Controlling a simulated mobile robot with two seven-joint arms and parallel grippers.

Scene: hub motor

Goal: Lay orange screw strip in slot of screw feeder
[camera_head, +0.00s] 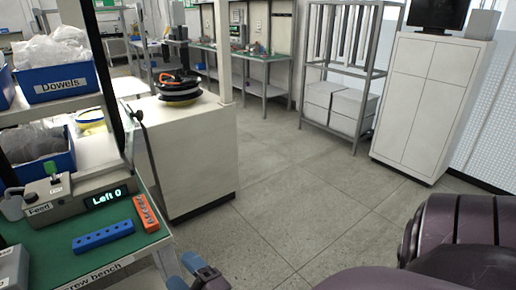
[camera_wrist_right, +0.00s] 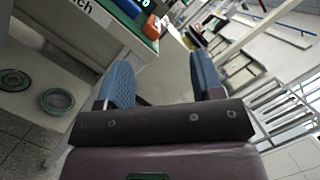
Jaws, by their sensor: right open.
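The orange screw strip (camera_head: 146,213) lies on the green top of the screw bench, near its right edge. It also shows in the right wrist view (camera_wrist_right: 152,27), beyond my fingers. A blue strip (camera_head: 103,237) lies to its left. The screw feeder (camera_head: 65,197), a grey box with a display reading "Left 0", stands behind the strips; its slot cannot be made out. My right gripper (camera_head: 190,272) is open and empty, off the bench's front right edge and apart from the orange strip. Its two blue fingers show in the right wrist view (camera_wrist_right: 162,80). My left gripper is out of view.
Blue bins, one labelled Dowels (camera_head: 62,82), stand on shelves at left. A white cabinet (camera_head: 190,150) with a dark and yellow coiled item (camera_head: 178,88) stands behind the bench. Grey floor (camera_head: 290,200) lies open to the right.

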